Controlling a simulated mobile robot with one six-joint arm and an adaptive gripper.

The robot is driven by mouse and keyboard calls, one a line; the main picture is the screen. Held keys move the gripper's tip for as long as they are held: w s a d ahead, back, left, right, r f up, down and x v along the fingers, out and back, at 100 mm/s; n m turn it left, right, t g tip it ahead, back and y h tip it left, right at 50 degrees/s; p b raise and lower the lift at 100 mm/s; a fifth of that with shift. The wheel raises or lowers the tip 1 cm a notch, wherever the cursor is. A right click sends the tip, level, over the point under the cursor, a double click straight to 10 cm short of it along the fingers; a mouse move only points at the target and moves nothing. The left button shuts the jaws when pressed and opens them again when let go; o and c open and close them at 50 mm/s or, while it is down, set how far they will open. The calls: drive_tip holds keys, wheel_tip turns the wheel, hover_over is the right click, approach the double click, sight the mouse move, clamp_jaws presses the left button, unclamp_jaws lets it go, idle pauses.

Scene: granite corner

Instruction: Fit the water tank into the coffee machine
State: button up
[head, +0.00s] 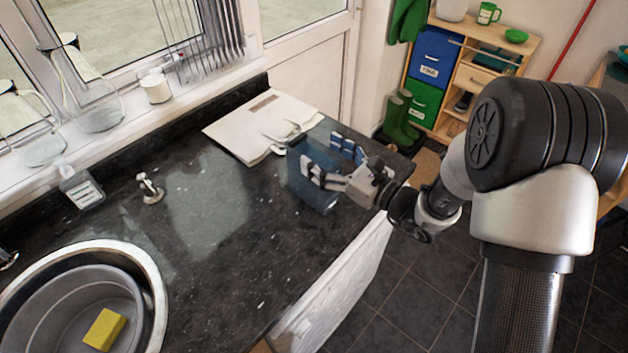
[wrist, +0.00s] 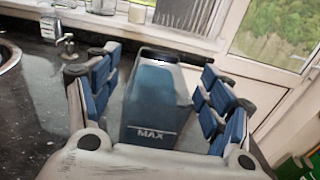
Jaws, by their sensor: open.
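The water tank (head: 311,188) is a translucent blue container on the dark counter near its right end. In the wrist view the tank (wrist: 152,100) stands upright, with a dark top and a white MAX line on its front. My gripper (head: 328,162) is open, its blue-padded fingers on either side of the tank. A flat-topped cream-white unit (head: 262,122) lies just behind the tank, perhaps the coffee machine; I cannot tell for sure.
A round sink (head: 150,275) with a grey basin and yellow sponge (head: 104,329) is at the lower left. Glass jugs (head: 90,95) and a white candle (head: 155,86) line the windowsill. The counter's middle is clear.

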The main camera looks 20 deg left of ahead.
sight(300, 140)
drive_tip(key=x, duration=0.3)
drive_tip(key=shift+a, duration=0.1)
drive_tip(key=shift+c, duration=0.3)
clamp_jaws()
idle(0.6)
drive_tip(key=shift+r, duration=0.1)
